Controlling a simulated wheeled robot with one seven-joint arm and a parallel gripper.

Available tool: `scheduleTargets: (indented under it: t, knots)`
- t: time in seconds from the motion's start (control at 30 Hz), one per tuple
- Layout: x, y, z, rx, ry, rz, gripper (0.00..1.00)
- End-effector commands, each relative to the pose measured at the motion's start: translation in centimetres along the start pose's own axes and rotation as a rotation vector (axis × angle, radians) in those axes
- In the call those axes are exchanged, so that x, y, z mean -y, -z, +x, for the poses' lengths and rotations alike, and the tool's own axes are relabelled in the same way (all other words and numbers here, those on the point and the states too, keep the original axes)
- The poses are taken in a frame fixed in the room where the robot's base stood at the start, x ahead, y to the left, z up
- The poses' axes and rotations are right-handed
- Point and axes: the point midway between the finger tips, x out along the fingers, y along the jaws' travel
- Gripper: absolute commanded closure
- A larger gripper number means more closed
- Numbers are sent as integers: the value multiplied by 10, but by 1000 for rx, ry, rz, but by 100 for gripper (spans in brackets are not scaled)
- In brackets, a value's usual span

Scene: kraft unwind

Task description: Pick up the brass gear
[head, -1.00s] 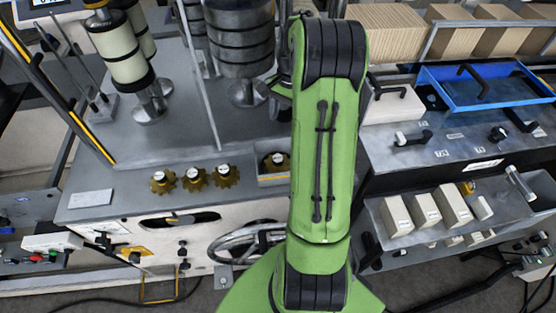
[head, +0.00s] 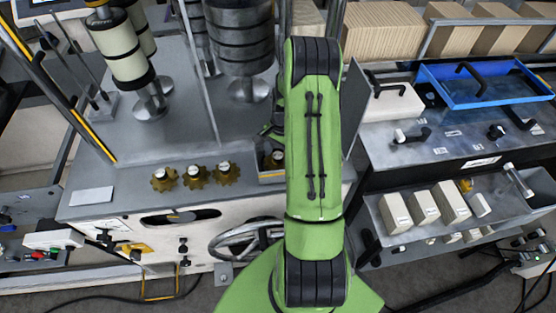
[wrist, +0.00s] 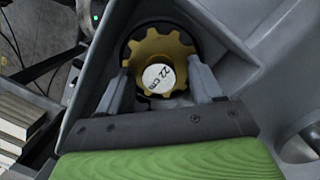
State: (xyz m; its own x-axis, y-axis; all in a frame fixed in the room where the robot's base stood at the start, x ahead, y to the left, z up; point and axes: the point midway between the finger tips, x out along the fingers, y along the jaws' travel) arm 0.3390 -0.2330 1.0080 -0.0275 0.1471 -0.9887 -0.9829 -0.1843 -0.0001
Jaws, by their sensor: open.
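A brass gear (wrist: 158,58) with a white label on its hub, reading something like "22 cm", lies in a grey recess in the wrist view. My gripper (wrist: 160,76) is open, with one finger to each side of the gear; I cannot tell whether they touch it. In the head view a gear (head: 278,158) sits in a small tray (head: 270,179), partly hidden by my green arm. Three similar brass gears, left (head: 165,179), middle (head: 195,176) and right (head: 226,173), stand in a row on the machine's deck.
Grey walls (wrist: 100,75) of the recess rise close beside the fingers. Tall rollers (head: 238,45) and a thin upright rod stand behind the gears. A blue tray (head: 490,95) and several small boxes (head: 425,207) are on the right-hand bench. The deck's front left holds a white card (head: 92,196).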

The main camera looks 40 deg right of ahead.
Motion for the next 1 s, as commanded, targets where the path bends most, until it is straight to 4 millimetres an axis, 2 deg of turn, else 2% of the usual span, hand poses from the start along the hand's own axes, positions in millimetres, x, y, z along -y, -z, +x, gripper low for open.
scheduleTargets:
  t: [0.07,0.4,0.5,0.8,0.87,1.0]
  knots:
    - [0,0,0,0,0,0,36]
    - [0,0,0,0,0,0,88]
    - [0,0,0,0,0,0,100]
    - [0,0,-3,-1,1,0,100]
    - [1,-1,-10,-2,2,0,100]
    - [1,-5,-42,-6,5,0,100]
